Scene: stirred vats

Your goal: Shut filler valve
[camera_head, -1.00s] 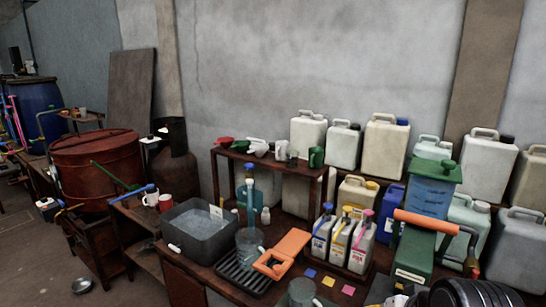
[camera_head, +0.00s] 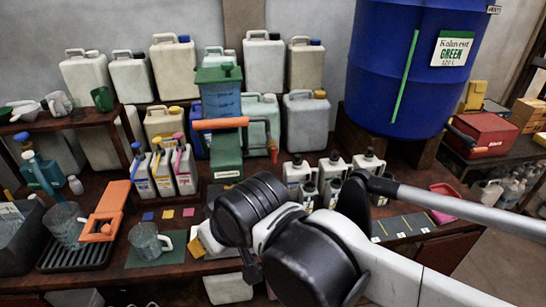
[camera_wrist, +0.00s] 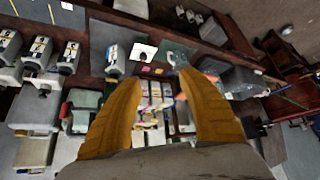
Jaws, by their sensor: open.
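The filler is a green stand (camera_head: 228,160) with a blue tank (camera_head: 221,100) under a green lid, on the bench against the wall. A thick orange bar handle (camera_head: 220,124) lies level across its front. A dark pipe bends down at its right to a small red tip (camera_head: 273,150). I cannot tell for sure which part is the valve. My gripper (camera_wrist: 160,80) shows two yellow fingers spread apart with nothing held, above the cluttered bench. In the head view my arm is in front of the bench, and the fingers cannot be made out.
White bottles (camera_head: 330,170) stand right of the filler, and colour-capped bottles (camera_head: 163,170) stand left. Large jugs line the wall behind. A blue drum (camera_head: 405,70) stands at the right. An orange holder (camera_head: 104,212) and clear jug (camera_head: 150,240) are at the left front.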

